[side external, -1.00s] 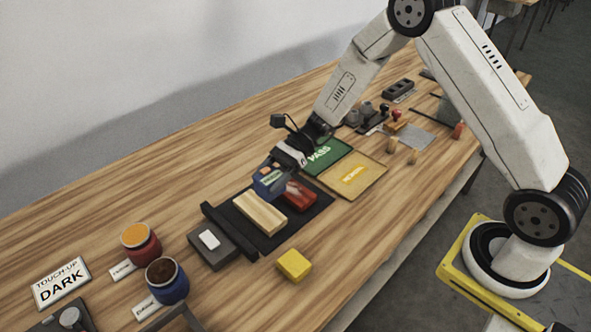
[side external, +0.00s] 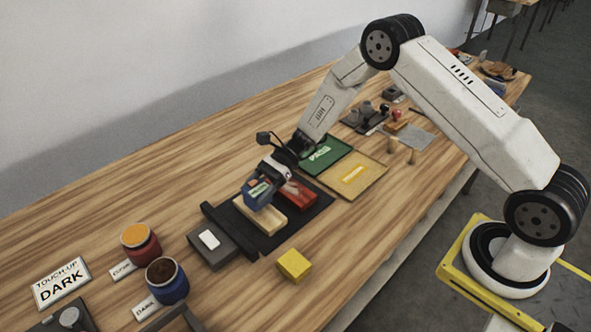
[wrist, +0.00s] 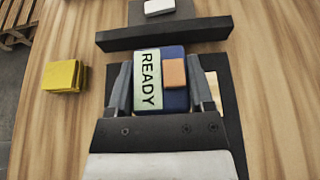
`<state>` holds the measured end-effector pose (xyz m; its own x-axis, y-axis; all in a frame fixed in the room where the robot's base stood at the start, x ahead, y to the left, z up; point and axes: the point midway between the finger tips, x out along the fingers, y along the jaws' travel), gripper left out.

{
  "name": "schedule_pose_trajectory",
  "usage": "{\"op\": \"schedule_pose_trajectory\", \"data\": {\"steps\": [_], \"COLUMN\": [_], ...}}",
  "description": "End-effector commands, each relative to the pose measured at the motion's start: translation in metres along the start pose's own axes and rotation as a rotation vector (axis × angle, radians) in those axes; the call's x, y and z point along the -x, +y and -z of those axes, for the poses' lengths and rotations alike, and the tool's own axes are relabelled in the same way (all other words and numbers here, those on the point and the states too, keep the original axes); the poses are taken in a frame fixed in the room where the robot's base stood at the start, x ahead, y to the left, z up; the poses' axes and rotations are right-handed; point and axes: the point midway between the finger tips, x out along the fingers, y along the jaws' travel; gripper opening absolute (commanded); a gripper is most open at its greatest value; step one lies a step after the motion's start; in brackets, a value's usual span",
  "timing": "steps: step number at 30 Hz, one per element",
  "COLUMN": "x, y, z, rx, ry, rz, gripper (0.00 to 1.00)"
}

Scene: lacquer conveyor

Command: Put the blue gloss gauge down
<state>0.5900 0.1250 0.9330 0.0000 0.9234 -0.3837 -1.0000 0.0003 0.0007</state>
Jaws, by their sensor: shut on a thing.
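The blue gloss gauge (side external: 257,193) is held by my gripper (side external: 270,180) over the wooden block (side external: 262,217) on the black mat (side external: 263,241). In the wrist view the gauge (wrist: 175,102) sits between both fingers, with a pale "READY" screen and an orange patch facing the camera. My gripper (wrist: 162,92) is shut on it. The gauge hides most of the block; a pale edge of the block (wrist: 214,92) shows at the right. I cannot tell whether the gauge touches the block.
A red object (side external: 299,194) lies beside the block on the mat. A black bar (side external: 229,230) edges the mat, with a grey box (side external: 211,250) beyond it. A yellow block (side external: 294,264) stands in front. Green "PASS" (side external: 326,158) and yellow (side external: 360,180) panels lie behind. Open jars stand left.

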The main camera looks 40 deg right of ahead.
Motion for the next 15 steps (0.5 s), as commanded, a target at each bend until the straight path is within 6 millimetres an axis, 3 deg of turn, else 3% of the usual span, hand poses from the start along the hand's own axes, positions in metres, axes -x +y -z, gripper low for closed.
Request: {"op": "schedule_pose_trajectory", "data": {"steps": [6, 15], "x": [-0.007, -0.007], "y": [0.0, 0.0], "z": [0.017, 0.018], "rx": [0.0, 0.001], "ry": [0.001, 0.001], "rz": [0.003, 0.003], "gripper": [0.0, 0.0]}}
